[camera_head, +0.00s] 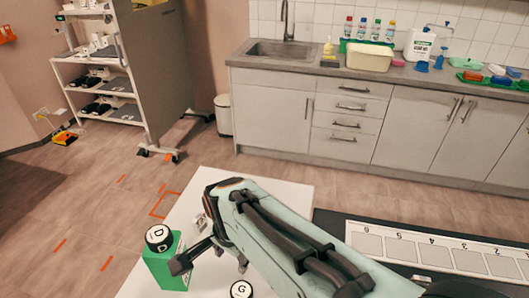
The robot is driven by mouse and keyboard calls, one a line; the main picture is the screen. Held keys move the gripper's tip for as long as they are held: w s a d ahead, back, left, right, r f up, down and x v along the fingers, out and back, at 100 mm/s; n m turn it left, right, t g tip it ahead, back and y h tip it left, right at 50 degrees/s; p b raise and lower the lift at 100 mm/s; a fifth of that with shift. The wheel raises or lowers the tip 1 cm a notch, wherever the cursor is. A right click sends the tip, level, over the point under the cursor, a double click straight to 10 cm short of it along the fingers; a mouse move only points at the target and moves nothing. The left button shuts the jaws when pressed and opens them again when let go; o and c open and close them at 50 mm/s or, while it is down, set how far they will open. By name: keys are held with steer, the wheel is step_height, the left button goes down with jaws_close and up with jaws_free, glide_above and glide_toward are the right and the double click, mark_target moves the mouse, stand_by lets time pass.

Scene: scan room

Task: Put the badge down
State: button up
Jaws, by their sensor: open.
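No item in view is clearly recognisable as a badge. My gripper (212,264) is open over the white table, fingers pointing down and apart. I see nothing held between the fingers, though the arm covers part of the area. A round black-and-white piece marked D (159,237) sits on top of a green block (168,268), just left of the left finger. A similar piece marked G (241,289) is at the bottom edge of the picture, below the right finger and partly cut off.
The white table (285,192) is bare behind the arm. A numbered white strip with grey squares (440,247) lies on a dark surface at right. A sink counter (335,71) with bottles and tubs stands at the back. A shelf cart (105,75) stands at far left.

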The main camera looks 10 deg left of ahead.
steer(key=s+a+f+n, duration=0.1)
steer(key=s+a+f, duration=0.1)
steer(key=s, duration=0.1)
steer(key=s+a+f+n+g, duration=0.1)
steer(key=s+a+f, duration=0.1)
steer(key=s, duration=0.1)
steer(key=s+a+f+n+h, duration=0.1)
steer(key=s+a+f, duration=0.2)
steer(key=shift+s+n+g, duration=0.1)
steer(key=shift+n+g, duration=0.2)
steer(key=shift+n, duration=0.1)
step_height(320, 180, down, 6)
steer(key=shift+f, duration=0.2)
steer(key=shift+c, duration=0.2)
jaws_close()
